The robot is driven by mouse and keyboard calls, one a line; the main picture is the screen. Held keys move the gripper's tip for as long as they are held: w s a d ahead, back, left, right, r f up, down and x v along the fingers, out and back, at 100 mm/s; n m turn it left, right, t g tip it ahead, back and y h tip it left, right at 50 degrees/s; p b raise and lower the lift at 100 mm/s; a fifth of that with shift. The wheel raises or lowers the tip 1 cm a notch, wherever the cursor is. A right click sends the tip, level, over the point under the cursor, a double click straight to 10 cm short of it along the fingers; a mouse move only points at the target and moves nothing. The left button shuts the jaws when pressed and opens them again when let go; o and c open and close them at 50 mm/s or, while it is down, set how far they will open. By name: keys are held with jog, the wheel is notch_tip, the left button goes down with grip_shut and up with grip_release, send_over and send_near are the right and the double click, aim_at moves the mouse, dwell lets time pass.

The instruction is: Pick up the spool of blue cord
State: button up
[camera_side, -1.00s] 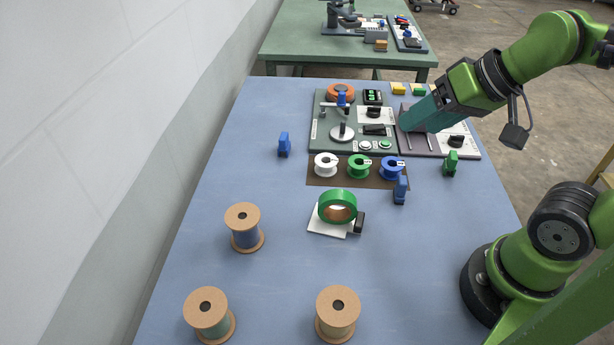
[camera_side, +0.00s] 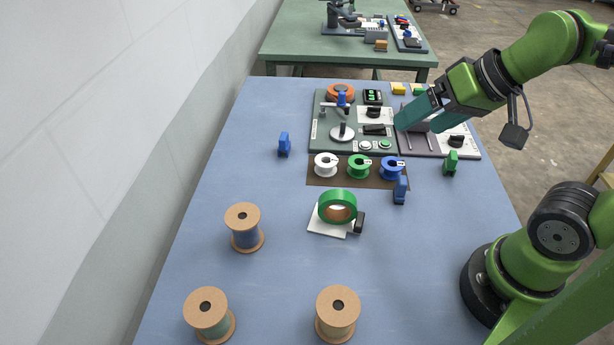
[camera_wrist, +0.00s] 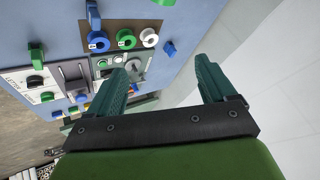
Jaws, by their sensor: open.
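The spool of blue cord (camera_side: 246,239) stands upright on the blue table, left of the middle in the side view. It has tan round flanges with a dark centre hole and blue cord between them. It does not show in the wrist view. My gripper (camera_side: 419,123) is far from it, above the panels at the back right. In the wrist view my gripper (camera_wrist: 162,68) has its two teal fingers wide apart with nothing between them.
Two similar spools, one green (camera_side: 209,323) and one beige (camera_side: 338,325), stand near the front. A green tape roll (camera_side: 338,204) sits mid-table. Small white, green and blue reels (camera_side: 391,167) lie behind it, before the control panel (camera_side: 320,135). The table's left side is mostly clear.

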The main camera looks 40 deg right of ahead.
jog(key=n+g+h, duration=0.2)
jog(key=n+g, duration=0.5)
jog(key=n, duration=0.1)
send_over(244, 216)
jog(key=shift+f, duration=1.9)
notch_tip(244, 216, down, 16)
jog(key=shift+f, duration=0.15)
jog(key=c, duration=0.8)
